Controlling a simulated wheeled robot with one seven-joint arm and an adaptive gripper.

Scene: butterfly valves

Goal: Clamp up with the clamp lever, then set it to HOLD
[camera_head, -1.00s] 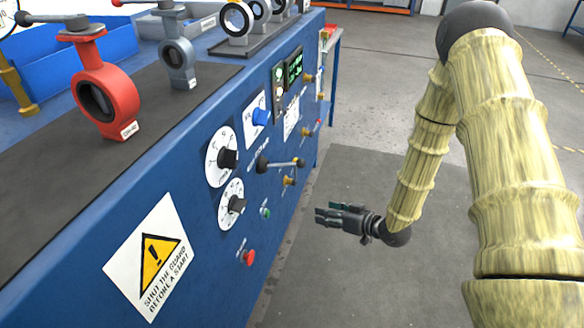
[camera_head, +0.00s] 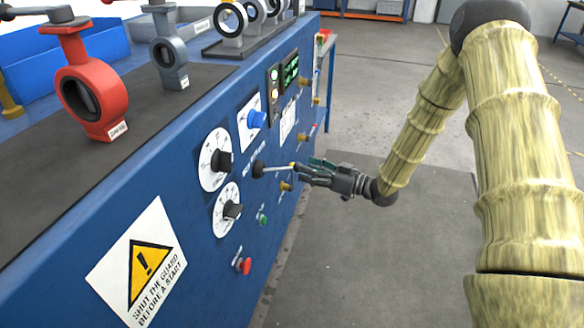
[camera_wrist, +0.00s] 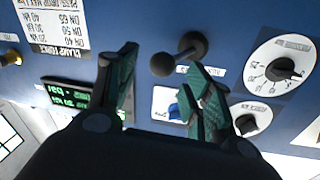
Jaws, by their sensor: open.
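The clamp lever (camera_head: 277,169) sticks out from the blue panel front, a bright rod on a black hub. In the wrist view the lever (camera_wrist: 178,55) is seen nearly end-on, with dark round ends, lying across the gap just past the fingertips. My gripper (camera_head: 302,168) is at the lever's outer end in the head view, fingers pointing at the panel. Its green-padded fingers are open in the wrist view (camera_wrist: 163,62). The lever's outer knob is partly hidden by the fingers in the head view; contact cannot be told. The HOLD mark is not readable.
Two black dials (camera_head: 222,160) and a blue knob (camera_head: 256,119) sit near the lever. A red button (camera_head: 243,266) and a green button (camera_head: 262,220) are below. Brass fittings (camera_head: 286,186) stick out nearby. A red valve (camera_head: 92,95) stands on the bench top. Floor to the right is clear.

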